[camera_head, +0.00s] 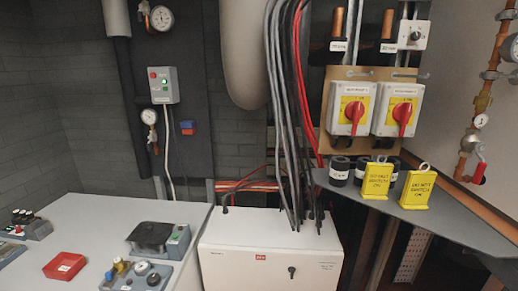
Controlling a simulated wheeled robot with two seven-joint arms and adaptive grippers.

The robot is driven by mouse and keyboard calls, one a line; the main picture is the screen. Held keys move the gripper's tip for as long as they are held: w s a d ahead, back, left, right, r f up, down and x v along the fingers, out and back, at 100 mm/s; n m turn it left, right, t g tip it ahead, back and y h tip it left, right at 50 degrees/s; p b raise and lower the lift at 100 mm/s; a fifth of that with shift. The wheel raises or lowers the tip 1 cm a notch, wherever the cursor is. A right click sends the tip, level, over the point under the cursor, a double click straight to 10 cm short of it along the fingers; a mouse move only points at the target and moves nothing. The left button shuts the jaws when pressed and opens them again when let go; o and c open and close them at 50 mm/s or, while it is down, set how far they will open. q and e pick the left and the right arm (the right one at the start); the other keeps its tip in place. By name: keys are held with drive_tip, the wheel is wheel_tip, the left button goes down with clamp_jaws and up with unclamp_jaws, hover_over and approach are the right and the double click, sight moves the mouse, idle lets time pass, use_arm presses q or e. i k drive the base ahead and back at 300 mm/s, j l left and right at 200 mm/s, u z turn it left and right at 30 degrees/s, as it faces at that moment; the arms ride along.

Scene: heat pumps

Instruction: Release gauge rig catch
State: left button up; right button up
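No part is plainly marked as a gauge rig catch, and I cannot tell which part it is. A round gauge (161,18) sits at the top of a dark wall panel, left of centre. A second gauge (149,117) sits lower on the same panel. Another small gauge (481,121) is on the copper pipe at the far right. A grey unit with a black top (152,235) stands on the grey worktop (110,210). A grey box with several knobs (140,277) lies in front of it. Neither of my grippers is in view.
A white cabinet (225,262) with cables from its top stands centre. Two red-handled switches (352,112) (402,114) hang above a grey shelf (450,214) bearing yellow tags (375,181) (418,190) and black cylinders (340,170).

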sight(109, 277)
drive_tip(key=u, duration=1.35)
